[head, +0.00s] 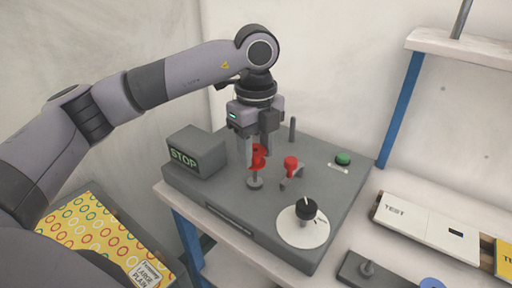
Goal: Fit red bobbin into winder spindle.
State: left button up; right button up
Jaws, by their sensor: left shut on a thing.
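My left gripper (255,160) points down over the grey winder machine (235,205), its fingers closed on the red bobbin (259,155). The fingers partly cover the bobbin. Just below it is a small round grey base (255,183), which looks like the winder spindle. The bobbin appears above this base, but whether the spindle tip is inside its hole cannot be made out. My right gripper is not in view.
On the machine stand a red-topped part (290,163), a dark post (292,129), a green button (343,159), a white dial with a black knob (306,208) and a STOP box (196,153). A TEST box (425,228) lies at right, a yellow patterned box (100,235) at left.

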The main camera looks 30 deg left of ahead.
aim_at(256, 165)
pick_arm(q)
jog(key=shift+f+b, duration=1.8)
jog(key=shift+f, duration=0.7)
dwell(0.3)
jog(key=o, duration=1.2)
jog(key=shift+o, duration=0.2)
jog(key=shift+r, duration=0.45)
notch_tip(256, 165, up, 5)
jog(key=shift+r, duration=0.65)
